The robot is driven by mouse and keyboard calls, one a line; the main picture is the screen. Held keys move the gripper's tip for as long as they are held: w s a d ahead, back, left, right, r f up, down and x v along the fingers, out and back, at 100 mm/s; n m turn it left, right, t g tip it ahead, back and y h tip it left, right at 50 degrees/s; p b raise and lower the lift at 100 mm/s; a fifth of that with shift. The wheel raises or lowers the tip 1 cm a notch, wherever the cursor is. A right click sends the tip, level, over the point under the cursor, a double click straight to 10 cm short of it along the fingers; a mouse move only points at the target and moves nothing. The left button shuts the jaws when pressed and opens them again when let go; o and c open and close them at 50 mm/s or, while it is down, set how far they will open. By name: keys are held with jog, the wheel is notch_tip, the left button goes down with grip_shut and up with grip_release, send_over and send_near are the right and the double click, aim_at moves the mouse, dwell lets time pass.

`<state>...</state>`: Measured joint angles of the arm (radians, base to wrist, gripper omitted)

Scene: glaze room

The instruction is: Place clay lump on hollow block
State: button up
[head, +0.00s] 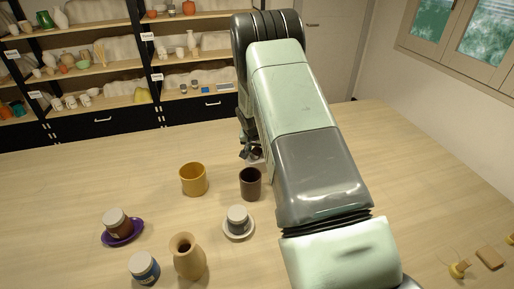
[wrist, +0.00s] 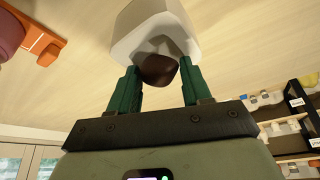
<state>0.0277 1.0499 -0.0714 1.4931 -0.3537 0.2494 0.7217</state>
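In the wrist view, the clay lump (wrist: 158,71) is a small dark brown rounded piece. It fills the gap between the green fingertips of my gripper (wrist: 159,74), which appear closed on its two sides. The hollow block (wrist: 138,22) is pale grey-white and lies just beyond the fingertips, behind the lump. I cannot tell whether the lump touches it. In the head view, my gripper (head: 250,152) is mostly hidden by my arm, beside a small visible edge of the pale block (head: 257,161). The lump cannot be made out there.
A dark brown cup (head: 250,184) stands close in front of my gripper, with a mustard cup (head: 193,179) to its left. A jar on a white saucer (head: 238,235), a tan vase (head: 188,258) and other jars stand nearer. An orange object (wrist: 38,42) shows in the wrist view.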

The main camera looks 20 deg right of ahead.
jog(key=o, duration=0.3)
jog(key=shift+r, duration=0.1)
jog(key=s+a+r+n, duration=0.1)
jog(key=s+a+r, duration=0.1)
jog(key=s+r, duration=0.7)
jog(key=s+a+r+n, duration=0.1)
jog(key=s+r, duration=0.3)
jog(key=r, duration=0.9)
jog(key=s+a+r, duration=0.2)
jog(key=s+r, duration=0.5)
jog(key=r, duration=0.4)
jog(key=s+a+r+n, duration=0.1)
jog(key=s, duration=0.6)
jog(key=s+a+r+n+t+y, duration=0.1)
jog(key=s+r, duration=0.1)
jog(key=s, duration=0.5)
jog(key=s+a+r+n+y, duration=0.1)
jog(key=s, duration=0.6)
jog(key=shift+s+r+n, duration=0.3)
jog(key=shift+s, duration=0.1)
